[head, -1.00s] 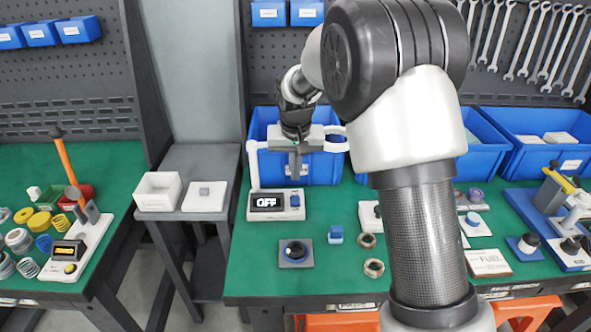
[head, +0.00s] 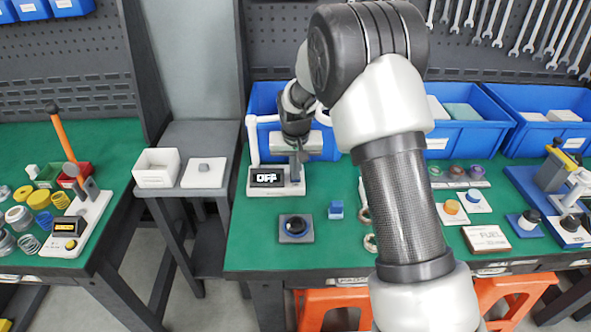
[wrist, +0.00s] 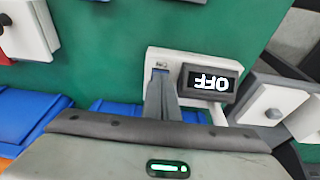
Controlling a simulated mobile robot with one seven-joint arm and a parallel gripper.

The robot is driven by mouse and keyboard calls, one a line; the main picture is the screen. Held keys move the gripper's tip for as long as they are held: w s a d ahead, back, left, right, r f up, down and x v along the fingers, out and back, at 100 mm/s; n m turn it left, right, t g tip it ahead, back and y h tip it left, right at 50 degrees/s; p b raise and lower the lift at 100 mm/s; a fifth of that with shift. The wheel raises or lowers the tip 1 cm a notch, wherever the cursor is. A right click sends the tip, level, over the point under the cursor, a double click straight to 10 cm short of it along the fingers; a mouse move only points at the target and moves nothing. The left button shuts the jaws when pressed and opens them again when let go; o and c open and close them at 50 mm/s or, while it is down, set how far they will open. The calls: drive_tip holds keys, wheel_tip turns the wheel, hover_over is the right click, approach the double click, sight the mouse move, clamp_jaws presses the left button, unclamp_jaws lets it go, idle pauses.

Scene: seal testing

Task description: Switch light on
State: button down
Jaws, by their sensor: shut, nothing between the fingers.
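The light's white base (head: 284,190) stands on the green bench at the back left, with a white post (head: 253,142) rising from its left side. Its black display (head: 267,178) reads OFF; the display also shows in the wrist view (wrist: 211,83).
A blue bin (head: 265,100) stands behind the light. In front are a grey plate with a black knob (head: 295,227) and a small blue block (head: 336,209). A white box (head: 156,168) and a white plate with a grey button (head: 204,172) are on a side table.

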drive_tip(key=shift+s+f+b, duration=0.15)
drive_tip(key=shift+f+b, duration=0.2)
drive_tip(key=shift+f, duration=0.25)
drive_tip(key=shift+r, duration=0.3)
drive_tip(key=shift+w+r+p, duration=0.3)
drive_tip(key=shift+w+p, duration=0.25)
drive_tip(key=shift+w, duration=0.2)
